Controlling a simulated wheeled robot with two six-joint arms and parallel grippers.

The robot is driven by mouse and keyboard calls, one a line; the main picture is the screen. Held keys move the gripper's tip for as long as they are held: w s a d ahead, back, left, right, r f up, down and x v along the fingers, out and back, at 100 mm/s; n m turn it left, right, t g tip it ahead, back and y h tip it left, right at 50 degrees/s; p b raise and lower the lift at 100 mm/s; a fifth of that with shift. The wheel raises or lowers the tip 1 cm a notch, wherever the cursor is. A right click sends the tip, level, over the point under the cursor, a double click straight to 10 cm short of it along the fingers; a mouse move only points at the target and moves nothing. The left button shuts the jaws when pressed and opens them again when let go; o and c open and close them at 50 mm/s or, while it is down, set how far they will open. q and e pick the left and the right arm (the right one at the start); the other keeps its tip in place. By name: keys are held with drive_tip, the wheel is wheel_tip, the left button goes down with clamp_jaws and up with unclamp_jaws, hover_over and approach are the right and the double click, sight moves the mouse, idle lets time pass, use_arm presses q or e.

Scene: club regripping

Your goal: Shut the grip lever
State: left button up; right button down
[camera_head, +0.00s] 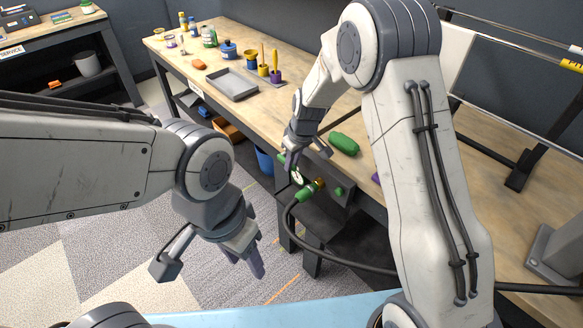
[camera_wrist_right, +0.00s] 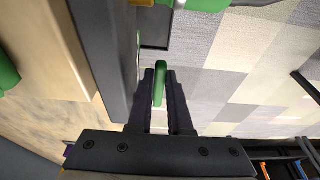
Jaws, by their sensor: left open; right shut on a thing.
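The green grip lever (camera_wrist_right: 160,84) stands between the two dark fingers of my right gripper (camera_wrist_right: 160,76) in the right wrist view. In the head view my right gripper (camera_head: 298,158) is at the workbench's front edge, and the lever (camera_head: 283,159) is mostly hidden behind it. Just below are a small white round part (camera_head: 297,177), a brass fitting (camera_head: 319,183) and a green sleeve (camera_head: 305,194) on a black hose. My left gripper (camera_head: 212,266) hangs over the floor at lower left, fingers wide apart and empty.
The black hose (camera_head: 330,259) loops below the bench front to the right. A blue bin (camera_head: 264,162) stands under the bench.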

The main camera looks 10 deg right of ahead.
drive_tip(key=shift+a+p, duration=0.1)
drive_tip(key=shift+p, duration=0.2)
drive_tip(key=c, duration=0.8)
unclamp_jaws()
drive_tip(key=shift+c, duration=0.2)
drive_tip(key=shift+r, duration=0.1)
use_arm(q)
drive_tip(key=shift+f+b, duration=0.25)
drive_tip(key=shift+b, duration=0.05)
use_arm(e)
drive_tip(key=v, duration=1)
drive_tip(key=shift+s+r, duration=0.1)
drive_tip(key=shift+r, duration=0.05)
